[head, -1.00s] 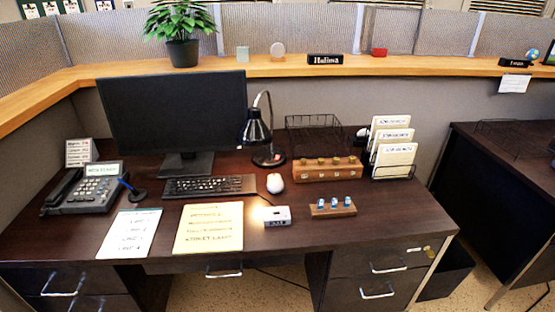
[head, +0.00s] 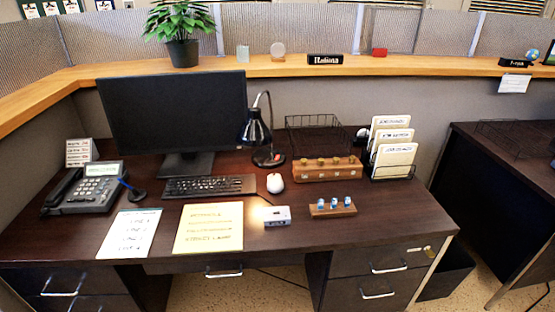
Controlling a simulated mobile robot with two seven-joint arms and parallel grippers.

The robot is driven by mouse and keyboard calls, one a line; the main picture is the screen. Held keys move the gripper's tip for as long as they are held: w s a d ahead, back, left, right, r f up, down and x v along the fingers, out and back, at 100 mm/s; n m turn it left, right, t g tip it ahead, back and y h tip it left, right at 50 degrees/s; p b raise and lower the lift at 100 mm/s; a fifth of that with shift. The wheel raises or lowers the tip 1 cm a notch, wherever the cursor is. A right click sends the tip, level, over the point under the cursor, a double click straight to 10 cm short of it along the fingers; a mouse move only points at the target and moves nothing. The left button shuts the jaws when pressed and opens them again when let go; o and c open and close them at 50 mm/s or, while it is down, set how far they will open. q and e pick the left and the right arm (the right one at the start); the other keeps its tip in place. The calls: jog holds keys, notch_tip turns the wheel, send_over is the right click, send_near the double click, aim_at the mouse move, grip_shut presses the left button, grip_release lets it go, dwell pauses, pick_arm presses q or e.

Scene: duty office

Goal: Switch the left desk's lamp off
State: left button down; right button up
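The black desk lamp (head: 256,128) stands on the left desk (head: 120,225), right of the monitor, with its bent neck and shade over the back of the desk. Its round base (head: 268,158) sits behind the white mouse. A small bright patch shows on the desk near the small white box (head: 277,216) in front of the mouse; I cannot tell whether it comes from the lamp. The lamp's switch is too small to make out. Neither of my grippers is in the head view.
The desk also holds a phone (head: 86,188), monitor (head: 175,115), keyboard (head: 210,186), mouse (head: 275,183), paper sheets (head: 208,228), wooden block (head: 327,169), small stand (head: 333,208), wire tray (head: 318,135) and card rack (head: 393,150). A second desk (head: 495,180) is at the right. The front right desktop is clear.

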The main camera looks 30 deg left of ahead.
jog(key=shift+s+d+f, duration=0.1)
jog(key=shift+s, duration=0.2)
jog(key=c, duration=0.3)
jog(key=shift+d, duration=0.1)
grip_shut()
jog(key=shift+w+a, duration=0.25)
jog(key=shift+w, duration=0.15)
jog(key=shift+s, duration=0.15)
jog(key=shift+s+d, duration=0.25)
jog(key=shift+s, duration=0.05)
jog(key=shift+w, duration=0.15)
